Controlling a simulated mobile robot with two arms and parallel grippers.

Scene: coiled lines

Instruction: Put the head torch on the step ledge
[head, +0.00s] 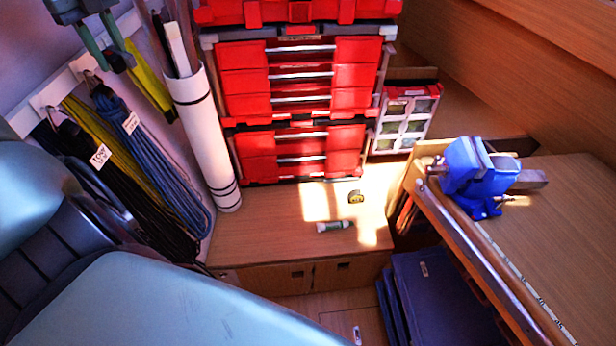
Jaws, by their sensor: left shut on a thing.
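My left gripper (115,57) is at the top left, in front of the wall with the coiled lines. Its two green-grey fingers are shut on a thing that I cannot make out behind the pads. I cannot pick out the head torch with certainty. The step ledge (250,235) looks to be the wooden top below the red drawers, partly sunlit. A small yellow and black object (355,197), like a tape measure, and a white and green tube (334,226) lie on it. My right gripper does not show.
Blue, yellow and black coiled lines (150,150) hang from hooks at left. A white roll (203,135) leans beside red drawer cases (300,95). A blue vise (478,172) sits on the bench at right, above dark blue folded items (445,295). The ledge's left part is bare.

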